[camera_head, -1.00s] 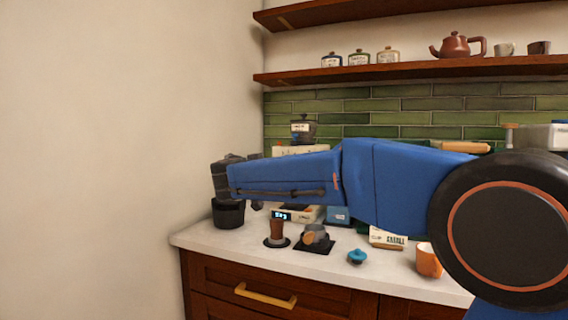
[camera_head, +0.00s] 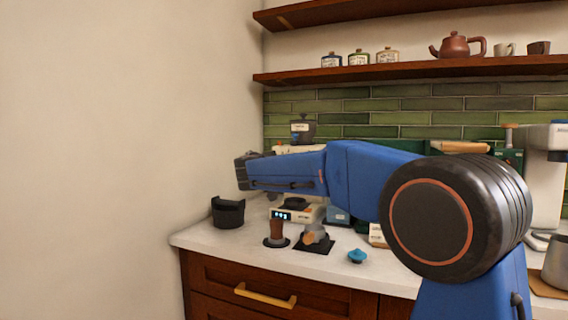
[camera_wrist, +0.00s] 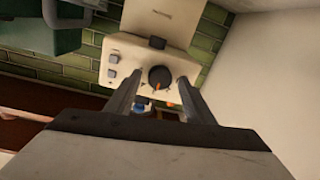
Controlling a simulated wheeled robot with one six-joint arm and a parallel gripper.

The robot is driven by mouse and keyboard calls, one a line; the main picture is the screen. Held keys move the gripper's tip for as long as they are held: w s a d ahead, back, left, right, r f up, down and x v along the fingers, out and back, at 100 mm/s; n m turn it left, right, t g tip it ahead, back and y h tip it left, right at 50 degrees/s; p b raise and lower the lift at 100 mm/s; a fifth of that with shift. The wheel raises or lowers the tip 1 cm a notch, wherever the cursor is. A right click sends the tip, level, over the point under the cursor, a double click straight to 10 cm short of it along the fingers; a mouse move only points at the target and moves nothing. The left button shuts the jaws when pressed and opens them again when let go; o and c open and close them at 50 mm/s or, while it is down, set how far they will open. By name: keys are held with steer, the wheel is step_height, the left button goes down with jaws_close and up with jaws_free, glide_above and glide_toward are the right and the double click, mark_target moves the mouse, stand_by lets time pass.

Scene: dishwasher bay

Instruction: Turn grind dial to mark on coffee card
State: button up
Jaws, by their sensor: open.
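In the wrist view, a cream machine front carries a black round dial (camera_wrist: 159,78) with an orange pointer line. My gripper (camera_wrist: 160,88) is open, with one finger on each side of the dial in this picture; I cannot tell whether they touch it. The grinder (camera_head: 302,130) with its dark hopper stands at the back wall in the head view, its lower body hidden by my blue arm. A pale card (camera_head: 376,234), perhaps the coffee card, is mostly hidden behind my arm; its mark cannot be read.
A black bin (camera_head: 228,212) stands at the counter's left end. A scale (camera_head: 296,213), a wooden-handled tamper (camera_head: 277,232), a portafilter (camera_head: 315,238) and a blue knobbed piece (camera_head: 357,256) sit nearby. A steel pitcher (camera_head: 556,263) is at right.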

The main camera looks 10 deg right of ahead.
steer(key=c, duration=1)
steer(key=shift+c, duration=0.2)
steer(key=shift+n, duration=0.3)
steer(key=shift+n+g, duration=0.3)
steer(key=shift+n, duration=3.6)
steer(key=o, duration=1)
steer(key=shift+o, duration=0.2)
steer(key=shift+s+a, duration=0.1)
steer(key=shift+a, duration=0.05)
